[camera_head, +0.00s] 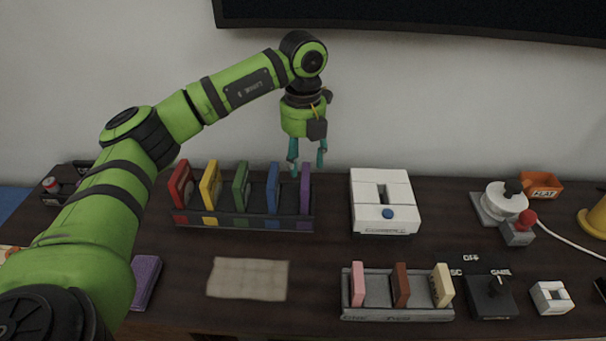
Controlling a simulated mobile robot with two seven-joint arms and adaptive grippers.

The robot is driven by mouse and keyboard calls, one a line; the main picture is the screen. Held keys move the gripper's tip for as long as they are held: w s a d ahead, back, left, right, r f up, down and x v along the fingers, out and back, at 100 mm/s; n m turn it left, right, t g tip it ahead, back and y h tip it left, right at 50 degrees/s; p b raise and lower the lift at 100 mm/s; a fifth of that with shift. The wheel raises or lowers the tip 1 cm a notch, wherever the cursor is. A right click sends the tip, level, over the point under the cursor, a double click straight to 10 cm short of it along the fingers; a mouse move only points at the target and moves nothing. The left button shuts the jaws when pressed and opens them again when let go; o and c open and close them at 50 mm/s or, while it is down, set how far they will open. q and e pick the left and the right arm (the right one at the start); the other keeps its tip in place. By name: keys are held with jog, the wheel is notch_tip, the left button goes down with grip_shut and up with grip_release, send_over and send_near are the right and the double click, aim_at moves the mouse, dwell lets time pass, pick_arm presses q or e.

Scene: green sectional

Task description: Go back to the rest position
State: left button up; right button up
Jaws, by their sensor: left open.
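My left arm reaches in from the left. Its gripper (307,153) points down with its teal fingers apart and nothing between them. It hangs near the right end of the rear rack (245,222), close to the blue cartridge (272,188) and the purple cartridge (305,188). Whether the fingertips are above or behind the rack, I cannot tell. The rack also holds a red (181,186), a yellow (210,186) and a green cartridge (241,186), all upright. My right gripper is not in view.
A white console (398,190) stands right of the rack. A front rack (398,314) holds pink, brown and cream cartridges. A beige cloth (247,279) lies front centre; a purple block (146,280) lies beside my arm. A dark screen (430,18) hangs above.

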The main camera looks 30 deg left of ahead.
pick_arm(q)
jog(key=shift+r, duration=0.9)
